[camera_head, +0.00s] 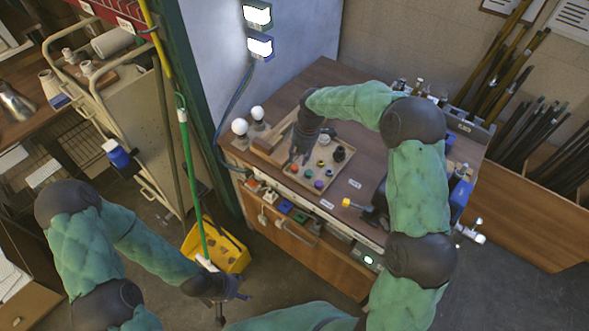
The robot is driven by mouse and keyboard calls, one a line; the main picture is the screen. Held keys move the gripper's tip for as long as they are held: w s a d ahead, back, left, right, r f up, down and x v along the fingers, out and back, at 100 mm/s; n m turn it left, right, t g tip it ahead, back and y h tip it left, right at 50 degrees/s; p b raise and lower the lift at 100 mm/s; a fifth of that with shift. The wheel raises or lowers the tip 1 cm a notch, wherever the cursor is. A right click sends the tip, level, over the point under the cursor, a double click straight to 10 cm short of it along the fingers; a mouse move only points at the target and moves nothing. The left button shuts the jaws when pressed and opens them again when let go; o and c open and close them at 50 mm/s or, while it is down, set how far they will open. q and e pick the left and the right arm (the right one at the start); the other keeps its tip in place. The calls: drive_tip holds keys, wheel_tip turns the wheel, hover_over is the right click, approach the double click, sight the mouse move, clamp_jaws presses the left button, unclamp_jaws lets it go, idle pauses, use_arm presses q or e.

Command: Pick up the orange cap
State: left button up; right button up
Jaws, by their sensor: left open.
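My left gripper (234,305) is open and empty, low in front of the bench near the yellow bucket.
White bulbs (240,127) stand left of the tray. A yellow bucket (230,250) stands on the floor.

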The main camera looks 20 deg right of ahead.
sight(295, 167)
drive_tip(key=shift+w+a+f+b, duration=0.15)
drive_tip(key=shift+f+b, duration=0.2)
drive_tip(key=shift+f, duration=0.55)
drive_tip(key=shift+s+a+f+b, duration=0.1)
drive_tip(key=shift+a+f+b, duration=0.2)
drive_tip(key=shift+f, duration=0.55)
drive_tip(key=shift+w+a+f+b, duration=0.1)
drive_tip(key=shift+f+b, duration=0.3)
drive_tip(key=shift+f, duration=0.5)
drive_tip(key=c, duration=0.5)
